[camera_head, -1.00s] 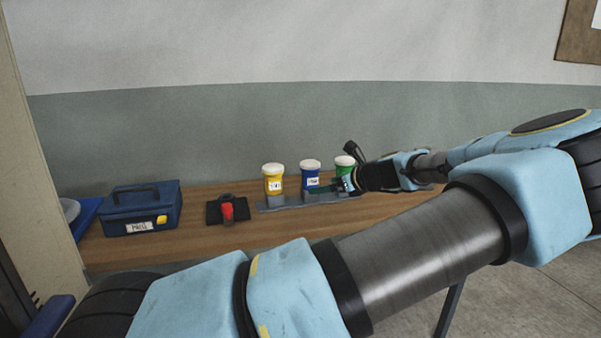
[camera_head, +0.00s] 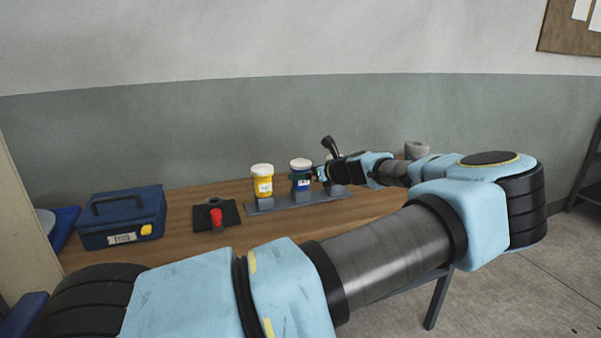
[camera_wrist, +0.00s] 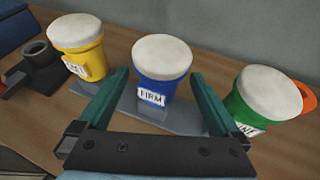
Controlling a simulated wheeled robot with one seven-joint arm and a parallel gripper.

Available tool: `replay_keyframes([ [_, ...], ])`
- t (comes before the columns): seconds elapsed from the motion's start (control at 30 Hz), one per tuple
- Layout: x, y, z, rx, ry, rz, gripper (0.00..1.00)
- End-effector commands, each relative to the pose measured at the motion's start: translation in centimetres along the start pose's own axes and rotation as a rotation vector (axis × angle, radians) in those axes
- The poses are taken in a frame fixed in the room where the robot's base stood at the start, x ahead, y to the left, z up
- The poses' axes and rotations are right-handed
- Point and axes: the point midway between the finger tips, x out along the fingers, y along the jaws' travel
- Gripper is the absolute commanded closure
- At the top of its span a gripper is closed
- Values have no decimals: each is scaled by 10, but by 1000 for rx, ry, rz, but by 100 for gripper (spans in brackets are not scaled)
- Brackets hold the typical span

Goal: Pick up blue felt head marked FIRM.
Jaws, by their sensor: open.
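The blue felt head (camera_wrist: 159,88) has a white felt top and a label reading FIRM. It stands upright in a grey rack in the middle of the wrist view. In the head view the blue head (camera_head: 301,178) stands between the yellow one and my arm. My gripper (camera_wrist: 160,95) is open. Its two green fingers reach forward on either side of the blue head's lower part, with gaps visible in the wrist view. Whether the fingertips touch it cannot be told. In the head view my gripper (camera_head: 306,176) is at the blue head's right side.
A yellow felt head (camera_wrist: 82,55) stands to the left and a green one (camera_wrist: 262,100) to the right, both close to the fingers. The grey rack (camera_head: 262,209) sits on a wooden bench. A blue box (camera_head: 125,218) and a red-handled tool (camera_head: 216,218) lie further left.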

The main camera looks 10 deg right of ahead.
Motion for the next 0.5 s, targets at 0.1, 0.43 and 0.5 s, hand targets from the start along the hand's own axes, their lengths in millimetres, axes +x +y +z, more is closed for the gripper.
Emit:
replay_keyframes([
  [0.1,18,1,4,1,-1,2,1],
  [0.43,31,0,1,0,0,0,1],
  [0.5,31,0,1,0,0,0,3],
])
